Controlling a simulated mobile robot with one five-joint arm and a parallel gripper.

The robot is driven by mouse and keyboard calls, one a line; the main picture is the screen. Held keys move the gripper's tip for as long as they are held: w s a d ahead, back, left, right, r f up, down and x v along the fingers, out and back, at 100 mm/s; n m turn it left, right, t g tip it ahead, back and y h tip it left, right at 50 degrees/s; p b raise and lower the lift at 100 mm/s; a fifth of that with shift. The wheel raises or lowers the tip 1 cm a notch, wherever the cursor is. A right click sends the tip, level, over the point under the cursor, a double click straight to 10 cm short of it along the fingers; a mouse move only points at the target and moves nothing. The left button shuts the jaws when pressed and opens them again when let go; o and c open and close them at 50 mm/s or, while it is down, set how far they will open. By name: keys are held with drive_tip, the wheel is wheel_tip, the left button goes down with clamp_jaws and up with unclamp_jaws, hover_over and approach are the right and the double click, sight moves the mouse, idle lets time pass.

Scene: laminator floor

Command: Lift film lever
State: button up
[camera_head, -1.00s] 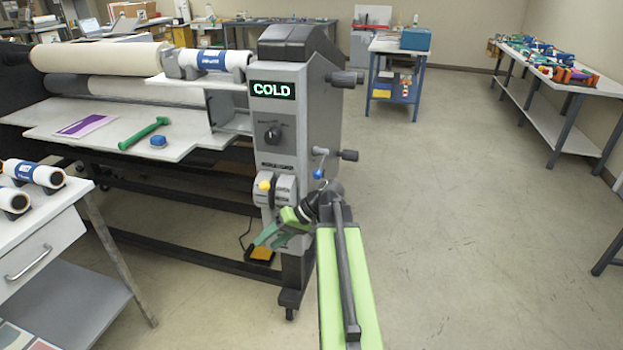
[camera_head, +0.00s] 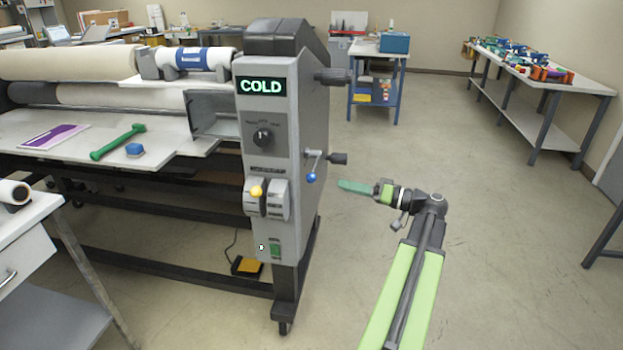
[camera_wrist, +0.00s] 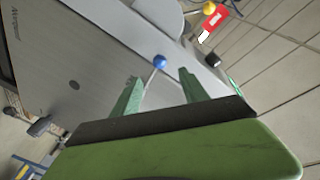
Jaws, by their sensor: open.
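The grey laminator's end housing (camera_head: 275,130) carries a lever with a blue ball knob (camera_head: 311,177) on its right side. A lever with a yellow knob (camera_head: 256,191) sits on its front; I cannot tell by marking which is the film lever. My gripper (camera_head: 342,185) is to the right of the housing, pointing left, near the blue knob's height and apart from it. In the wrist view my gripper (camera_wrist: 158,88) is open and empty, with the blue knob (camera_wrist: 159,61) and its thin rod showing between and beyond the fingertips. The yellow knob (camera_wrist: 209,8) shows at the top.
A black crank handle (camera_head: 337,158) is just above my gripper, and a black knob (camera_head: 332,77) sticks out higher up. A green-handled tool (camera_head: 117,142) lies on the feed table.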

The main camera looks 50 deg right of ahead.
sight(311, 178)
drive_tip(key=x, duration=1.2)
drive_tip(key=shift+w, duration=0.2)
drive_tip(key=shift+f, duration=0.1)
clamp_jaws()
idle(0.7)
